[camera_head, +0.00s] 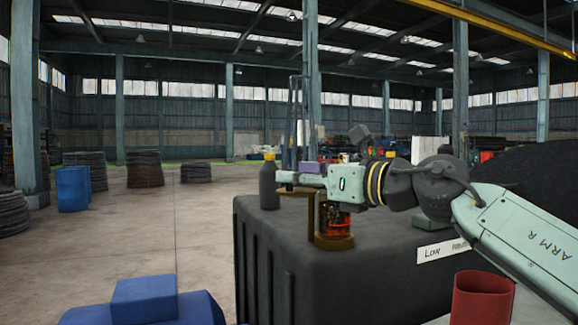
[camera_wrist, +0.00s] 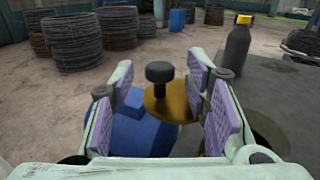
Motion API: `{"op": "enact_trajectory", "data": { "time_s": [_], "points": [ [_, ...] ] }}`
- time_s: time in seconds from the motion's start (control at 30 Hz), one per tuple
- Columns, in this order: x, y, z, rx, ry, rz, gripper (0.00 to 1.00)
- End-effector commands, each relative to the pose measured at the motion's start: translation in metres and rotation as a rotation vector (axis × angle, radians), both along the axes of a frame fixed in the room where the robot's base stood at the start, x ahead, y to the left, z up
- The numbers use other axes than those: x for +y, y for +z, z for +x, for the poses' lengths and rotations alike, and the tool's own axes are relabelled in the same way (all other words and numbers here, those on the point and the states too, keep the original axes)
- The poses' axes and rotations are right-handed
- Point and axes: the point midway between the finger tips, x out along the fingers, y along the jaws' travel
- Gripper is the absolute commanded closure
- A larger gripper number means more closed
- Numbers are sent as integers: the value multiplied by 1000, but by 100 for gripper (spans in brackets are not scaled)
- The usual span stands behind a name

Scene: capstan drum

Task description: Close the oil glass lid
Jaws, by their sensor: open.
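The oil glass (camera_head: 335,228) stands on the dark housing, with a brass base and a red-orange body. It is below my gripper (camera_head: 288,179) in the head view. A thin brass piece, seemingly the lid seen edge-on (camera_head: 310,210), stands upright at its left. In the wrist view the brass lid (camera_wrist: 167,105) shows as a disc with a black knob (camera_wrist: 159,72). It appears between the two purple-padded fingers of my gripper (camera_wrist: 170,95), with gaps on both sides. My gripper is open and empty. Whether a finger touches the lid cannot be told.
A dark bottle with a yellow cap (camera_wrist: 238,47) stands on the housing near my gripper; it also shows in the head view (camera_head: 269,186). The dark housing top (camera_head: 395,240) is otherwise mostly clear. A red cylinder (camera_head: 482,298) is at the front right. Blue blocks (camera_head: 145,298) are lower left.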

Motion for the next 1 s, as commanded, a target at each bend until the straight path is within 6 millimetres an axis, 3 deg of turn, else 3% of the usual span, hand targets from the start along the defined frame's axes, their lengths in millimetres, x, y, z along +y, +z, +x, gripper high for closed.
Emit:
{"op": "enact_trajectory", "data": {
  "time_s": [0.2,0.53,1.0],
  "points": [
    [18,1,16,0,0,0,57],
    [20,0,18,0,0,0,57],
    [20,0,18,-1,-1,1,88]
  ]
}}
